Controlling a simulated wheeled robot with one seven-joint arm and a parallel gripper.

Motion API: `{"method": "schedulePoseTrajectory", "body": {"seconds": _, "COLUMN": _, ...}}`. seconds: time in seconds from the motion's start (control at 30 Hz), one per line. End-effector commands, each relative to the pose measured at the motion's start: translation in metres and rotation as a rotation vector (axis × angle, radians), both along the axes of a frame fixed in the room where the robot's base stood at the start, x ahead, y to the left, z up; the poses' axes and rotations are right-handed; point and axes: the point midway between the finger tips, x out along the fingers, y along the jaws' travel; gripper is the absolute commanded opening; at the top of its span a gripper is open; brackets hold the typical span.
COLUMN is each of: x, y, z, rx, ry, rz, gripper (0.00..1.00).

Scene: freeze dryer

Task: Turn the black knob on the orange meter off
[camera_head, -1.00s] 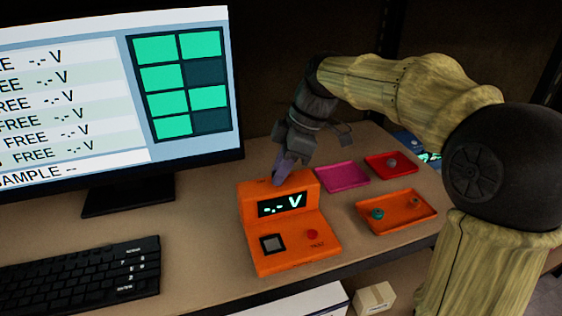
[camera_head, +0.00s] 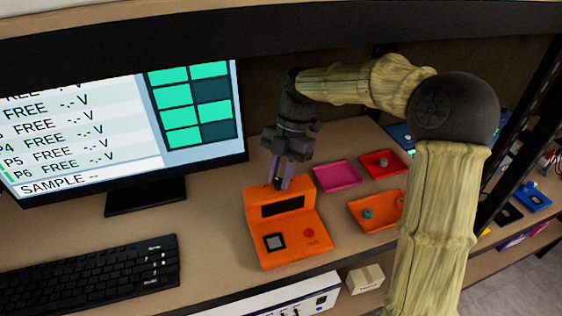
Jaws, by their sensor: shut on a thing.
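The orange meter (camera_head: 264,209) stands on the desk in front of the monitor. Its display window (camera_head: 283,205) is dark, with no digits lit. The black knob (camera_head: 279,184) is on the meter's top edge and is mostly hidden by my fingers. My gripper (camera_head: 281,181) points down from above with its purple-grey fingers around the knob, shut on it.
A monitor (camera_head: 190,190) and black keyboard (camera_head: 90,277) are to the left. Pink (camera_head: 336,176), red (camera_head: 383,164) and orange (camera_head: 370,222) trays lie close to the meter's right. A shelf edge (camera_head: 300,25) runs across above my arm.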

Motion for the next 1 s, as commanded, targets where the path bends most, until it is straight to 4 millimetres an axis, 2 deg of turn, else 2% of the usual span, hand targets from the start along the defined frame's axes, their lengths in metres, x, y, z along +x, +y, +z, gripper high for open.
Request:
{"method": "schedulePoseTrajectory", "body": {"seconds": 0.03, "x": -0.0002, "y": 0.0016, "z": 0.0061, "rx": 0.002, "ry": 0.003, "rz": 0.039, "gripper": 0.00}}
{"method": "schedulePoseTrajectory", "body": {"seconds": 0.4, "x": 0.0006, "y": 0.0019, "z": 0.0020, "rx": 0.002, "ry": 0.000, "rz": 0.218, "gripper": 0.00}}
{"method": "schedulePoseTrajectory", "body": {"seconds": 0.9, "x": 0.0007, "y": 0.0018, "z": 0.0002, "rx": 0.000, "ry": -0.002, "rz": 0.240, "gripper": 0.00}}
{"method": "schedulePoseTrajectory", "body": {"seconds": 0.93, "x": 0.0007, "y": 0.0018, "z": 0.0002, "rx": 0.000, "ry": -0.002, "rz": 0.240, "gripper": 0.28}}
{"method": "schedulePoseTrajectory", "body": {"seconds": 1.0, "x": 0.0007, "y": 0.0018, "z": 0.0002, "rx": 0.000, "ry": -0.002, "rz": 0.240, "gripper": 0.42}}
